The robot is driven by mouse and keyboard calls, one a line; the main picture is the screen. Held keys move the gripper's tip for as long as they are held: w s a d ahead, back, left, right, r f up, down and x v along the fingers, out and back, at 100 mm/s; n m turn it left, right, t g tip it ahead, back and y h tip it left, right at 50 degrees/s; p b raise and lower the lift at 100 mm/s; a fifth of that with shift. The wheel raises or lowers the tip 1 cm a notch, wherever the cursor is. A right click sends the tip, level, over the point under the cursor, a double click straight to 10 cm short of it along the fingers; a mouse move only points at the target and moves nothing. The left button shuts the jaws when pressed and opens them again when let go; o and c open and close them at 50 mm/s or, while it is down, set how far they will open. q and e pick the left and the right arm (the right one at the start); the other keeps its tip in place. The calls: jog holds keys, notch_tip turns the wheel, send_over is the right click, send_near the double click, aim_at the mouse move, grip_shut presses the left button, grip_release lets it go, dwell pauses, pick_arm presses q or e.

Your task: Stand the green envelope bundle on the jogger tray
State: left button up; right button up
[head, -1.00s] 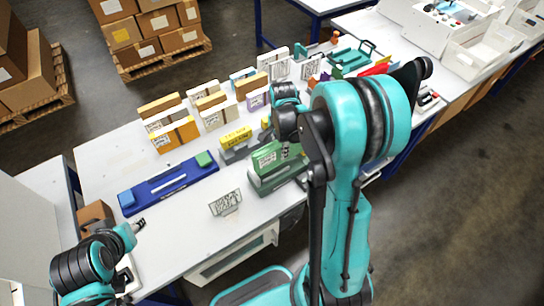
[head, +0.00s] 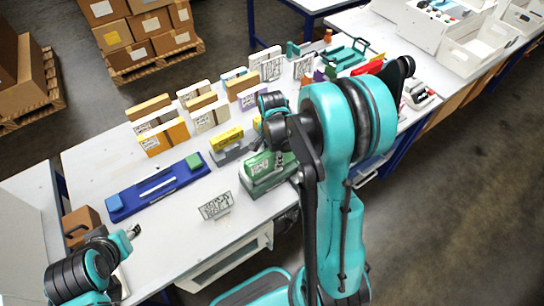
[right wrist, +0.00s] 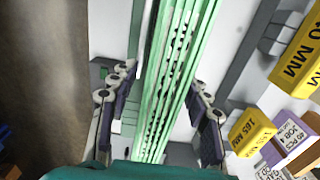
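In the right wrist view the bundle (right wrist: 172,75) shows as long light green edges running between the fingers. My right gripper (right wrist: 163,90) is open around it, with a visible gap on each side. In the head view my right arm partly hides the bundle's right end. A long blue tray (head: 157,188) with a blue and a green end block lies to the left; I cannot tell which piece is the jogger tray. My left gripper (head: 133,231) is far left, small.
A yellow labelled block (head: 227,138) on a grey base stands just behind the bundle. Several upright envelope packs (head: 205,112) stand farther back. A small patterned stand (head: 216,206) is at front left. Bare white table lies around it.

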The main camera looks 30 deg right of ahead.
jog(key=shift+r, duration=0.35)
notch_tip(320, 180, up, 11)
jog(key=p, duration=0.3)
jog(key=shift+r+p, duration=0.2)
jog(key=shift+p, duration=0.15)
jog(key=s+a+r+n+t, duration=0.7)
jog(key=s+a+n, duration=0.3)
jog(key=n, duration=0.7)
jog(key=shift+s+a, duration=0.35)
jog(key=shift+s, duration=0.15)
